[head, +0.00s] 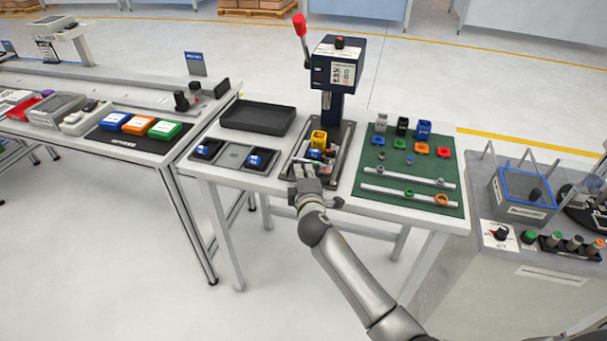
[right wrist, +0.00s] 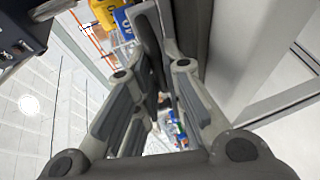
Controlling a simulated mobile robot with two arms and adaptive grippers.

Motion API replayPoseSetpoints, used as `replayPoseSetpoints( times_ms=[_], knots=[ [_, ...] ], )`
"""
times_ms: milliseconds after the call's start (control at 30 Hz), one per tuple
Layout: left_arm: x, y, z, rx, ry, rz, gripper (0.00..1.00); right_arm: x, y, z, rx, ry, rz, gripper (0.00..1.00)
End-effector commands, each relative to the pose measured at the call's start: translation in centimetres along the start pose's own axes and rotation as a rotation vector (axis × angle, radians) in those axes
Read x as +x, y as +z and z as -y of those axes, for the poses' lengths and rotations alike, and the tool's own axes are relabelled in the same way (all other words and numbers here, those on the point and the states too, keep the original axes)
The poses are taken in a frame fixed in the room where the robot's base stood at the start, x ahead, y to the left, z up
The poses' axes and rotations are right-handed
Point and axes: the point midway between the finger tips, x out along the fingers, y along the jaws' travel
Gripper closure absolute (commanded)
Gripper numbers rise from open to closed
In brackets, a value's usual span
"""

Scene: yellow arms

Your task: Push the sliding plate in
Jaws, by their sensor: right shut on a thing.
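The press (head: 338,75), dark blue with a red-knobbed lever (head: 300,24), stands at the back of the white table. Its grey base tray (head: 346,135) runs toward the front. The sliding plate lies in this tray, largely hidden by my gripper and the parts. A yellow block (head: 319,138) and a blue part (head: 314,154) sit there below the press head; the yellow block also shows in the right wrist view (right wrist: 103,12). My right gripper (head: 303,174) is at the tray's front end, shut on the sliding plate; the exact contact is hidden. My left gripper is not in view.
A dark empty tray (head: 258,118) and a two-bay holder with blue parts (head: 234,156) lie left of the press. A green mat (head: 400,192) with coloured parts and rails lies close on the right. A grey control cabinet (head: 490,235) stands further right.

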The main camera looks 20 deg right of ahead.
Motion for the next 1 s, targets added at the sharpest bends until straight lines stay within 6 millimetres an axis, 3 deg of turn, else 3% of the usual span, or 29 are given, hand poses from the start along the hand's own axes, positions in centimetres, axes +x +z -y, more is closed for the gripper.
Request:
replayPoseSetpoints(
  times_ms=[167,500,933,967,1000],
  knots=[
    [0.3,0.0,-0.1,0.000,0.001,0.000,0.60,1.2,0.5,-0.1,-0.003,0.000,0.001,1.00],
    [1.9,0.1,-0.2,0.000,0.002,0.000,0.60,6.9,2.9,-1.4,-0.003,-0.001,0.001,1.00],
    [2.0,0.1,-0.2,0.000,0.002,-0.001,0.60,7.8,3.3,-1.9,-0.002,0.001,0.002,1.00],
    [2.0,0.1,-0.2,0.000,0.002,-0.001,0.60,7.8,3.3,-1.9,-0.002,0.001,0.002,0.87],
    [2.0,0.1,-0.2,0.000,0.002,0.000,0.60,7.8,3.3,-2.0,-0.002,0.001,0.002,0.82]
  ],
)
